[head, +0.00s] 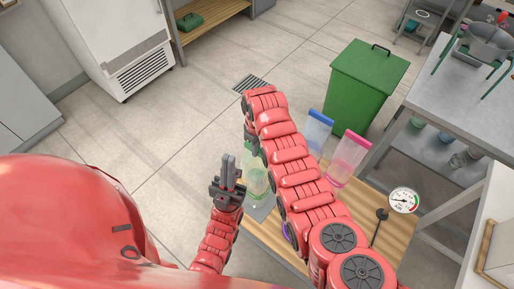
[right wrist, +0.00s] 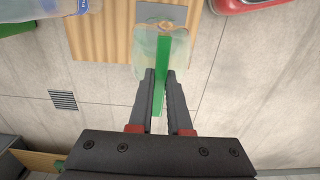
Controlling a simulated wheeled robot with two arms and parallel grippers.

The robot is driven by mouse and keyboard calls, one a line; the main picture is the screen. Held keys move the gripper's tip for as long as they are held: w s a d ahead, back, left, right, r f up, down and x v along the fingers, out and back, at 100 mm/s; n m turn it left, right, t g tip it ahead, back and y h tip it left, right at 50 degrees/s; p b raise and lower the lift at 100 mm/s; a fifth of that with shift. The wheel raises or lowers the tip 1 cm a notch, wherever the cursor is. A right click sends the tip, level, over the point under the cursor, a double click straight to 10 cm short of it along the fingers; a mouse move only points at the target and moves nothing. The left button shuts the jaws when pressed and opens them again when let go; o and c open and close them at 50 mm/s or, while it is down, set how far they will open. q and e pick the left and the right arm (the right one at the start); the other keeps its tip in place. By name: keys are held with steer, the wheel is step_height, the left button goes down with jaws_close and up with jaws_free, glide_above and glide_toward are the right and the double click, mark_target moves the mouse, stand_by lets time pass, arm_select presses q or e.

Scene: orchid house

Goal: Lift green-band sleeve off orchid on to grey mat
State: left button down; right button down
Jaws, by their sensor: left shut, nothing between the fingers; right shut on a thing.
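The clear sleeve with the green band (head: 257,183) stands at the left end of the wooden table, by the grey mat (head: 263,211). In the right wrist view my right gripper (right wrist: 160,76) is shut on the sleeve (right wrist: 146,50) at its green band. A brownish round shape shows inside the sleeve; I cannot tell whether it is the orchid's pot. The mat also shows behind the sleeve (right wrist: 152,12). Whether the sleeve touches the mat is unclear. My left gripper (head: 229,170) is shut and empty, just left of the sleeve. My right arm hides part of the table.
A blue-band sleeve (head: 318,131) and a pink-band sleeve (head: 347,158) stand on the table (head: 376,222) right of my right arm. A round gauge (head: 404,200) is at its right end. A green bin (head: 362,85) stands behind. A metal bench (head: 455,105) is at right.

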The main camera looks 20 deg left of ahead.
steer(key=c, duration=0.8)
jaws_free()
steer(key=shift+o, duration=0.2)
steer(key=o, duration=0.5)
steer(key=shift+o, duration=0.2)
steer(key=shift+r+p, duration=0.65)
steer(key=shift+r, duration=0.8)
steer(key=shift+r+p, duration=0.5)
steer(key=shift+r, duration=1.55)
